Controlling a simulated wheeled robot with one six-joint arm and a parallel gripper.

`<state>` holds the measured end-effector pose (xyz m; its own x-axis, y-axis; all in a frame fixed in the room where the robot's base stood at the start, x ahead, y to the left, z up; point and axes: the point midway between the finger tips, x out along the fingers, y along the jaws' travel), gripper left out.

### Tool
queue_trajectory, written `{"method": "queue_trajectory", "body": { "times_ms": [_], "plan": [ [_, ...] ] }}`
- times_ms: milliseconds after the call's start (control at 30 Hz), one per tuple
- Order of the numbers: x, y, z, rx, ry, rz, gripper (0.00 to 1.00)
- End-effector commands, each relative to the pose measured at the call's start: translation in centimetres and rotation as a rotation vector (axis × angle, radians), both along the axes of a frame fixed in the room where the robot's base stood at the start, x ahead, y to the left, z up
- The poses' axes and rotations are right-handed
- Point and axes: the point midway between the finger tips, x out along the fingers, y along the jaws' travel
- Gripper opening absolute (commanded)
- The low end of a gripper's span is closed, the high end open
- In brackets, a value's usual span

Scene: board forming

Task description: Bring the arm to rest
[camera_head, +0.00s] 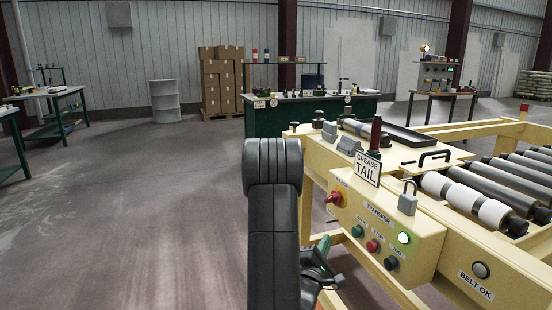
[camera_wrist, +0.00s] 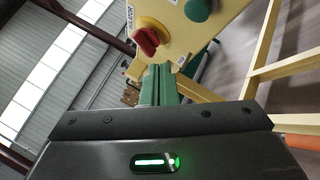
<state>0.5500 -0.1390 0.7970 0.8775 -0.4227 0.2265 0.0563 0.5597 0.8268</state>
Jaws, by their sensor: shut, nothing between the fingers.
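My arm (camera_head: 272,225) is a thick black link standing up in the lower middle of the head view, bent at its top. My gripper (camera_head: 323,246) shows to its right, partly hidden behind the arm, with green fingers. In the wrist view my gripper (camera_wrist: 158,70) has its green fingers together, with nothing between them. The cream control box (camera_head: 385,225) is beside it, with a red isolator knob (camera_head: 333,197). The same red knob on its yellow base (camera_wrist: 147,38) is close to the fingertips in the wrist view; I cannot tell whether they touch.
The cream roller conveyor frame (camera_head: 510,265) fills the right side, with a "GREASE TAIL" sign (camera_head: 367,168) and a padlock (camera_head: 408,198). A green bench (camera_head: 262,122) stands behind. A grey drum (camera_head: 165,101) and stacked boxes (camera_head: 221,78) are farther back.

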Motion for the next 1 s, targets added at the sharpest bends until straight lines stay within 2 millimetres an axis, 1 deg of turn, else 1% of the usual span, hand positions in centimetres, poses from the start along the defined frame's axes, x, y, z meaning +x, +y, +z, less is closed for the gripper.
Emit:
{"method": "queue_trajectory", "body": {
  "times_ms": [167, 267, 500, 700, 1000],
  "plan": [
    [0.0, 0.0, 0.0, 0.0, 0.0, 0.0, 0.0],
    [0.1, -0.4, 0.0, 0.0, -0.001, -0.001, 0.0],
    [0.9, -2.6, 0.1, 0.0, 0.001, -0.003, 0.0],
    [1.4, -3.8, 0.0, 0.0, 0.001, -0.001, 0.0],
    [1.5, -4.0, 0.0, 0.0, 0.001, 0.001, 0.0]
  ]
}}
